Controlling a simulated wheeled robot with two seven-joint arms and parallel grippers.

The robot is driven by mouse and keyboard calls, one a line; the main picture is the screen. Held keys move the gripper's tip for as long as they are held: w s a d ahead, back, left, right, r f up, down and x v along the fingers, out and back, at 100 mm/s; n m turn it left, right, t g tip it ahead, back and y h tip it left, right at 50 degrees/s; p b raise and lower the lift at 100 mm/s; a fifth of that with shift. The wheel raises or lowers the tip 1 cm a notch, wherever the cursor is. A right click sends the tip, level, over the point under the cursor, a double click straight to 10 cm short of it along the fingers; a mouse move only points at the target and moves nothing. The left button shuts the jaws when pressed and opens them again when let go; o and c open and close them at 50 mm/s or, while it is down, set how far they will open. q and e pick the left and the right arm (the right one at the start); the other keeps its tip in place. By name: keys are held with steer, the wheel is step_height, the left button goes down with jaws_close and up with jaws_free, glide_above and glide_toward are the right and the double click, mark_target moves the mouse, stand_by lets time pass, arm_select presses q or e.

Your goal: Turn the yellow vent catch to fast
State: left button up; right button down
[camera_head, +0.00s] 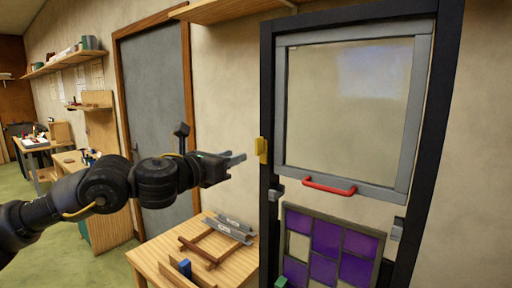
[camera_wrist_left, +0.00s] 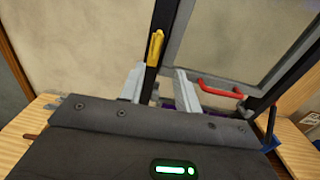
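The yellow vent catch (camera_head: 261,149) sits upright on the left black post of the frame, beside the lower left part of the grey-framed glass vent (camera_head: 345,105). It also shows in the left wrist view (camera_wrist_left: 155,48), beyond the fingertips and close to in line with the gap between them. My left gripper (camera_head: 241,158) is to the left of the catch and apart from it. In the left wrist view its two fingers (camera_wrist_left: 158,78) are spread, with nothing held between them. My right gripper is in neither view.
A red handle (camera_head: 329,185) is on the vent's bottom rail. Below hangs a leaded panel with purple panes (camera_head: 326,240). A wooden table (camera_head: 150,262) with metal strips and wooden pieces stands below my left gripper. A wooden shelf (camera_head: 215,10) is above.

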mark_target(256, 146)
arm_select(q)
steer(key=p+x, duration=0.1)
steer(key=x, duration=0.2)
steer(key=p+x, duration=0.2)
steer(key=x, duration=0.1)
steer(key=p+x, duration=0.2)
steer(key=x, duration=0.1)
steer(key=shift+w+r, duration=0.35)
steer(key=shift+w+d+f+p, duration=0.1)
steer(key=shift+w+d+p, duration=0.2)
steer(key=shift+w+p, duration=0.2)
steer(key=shift+c, duration=0.4)
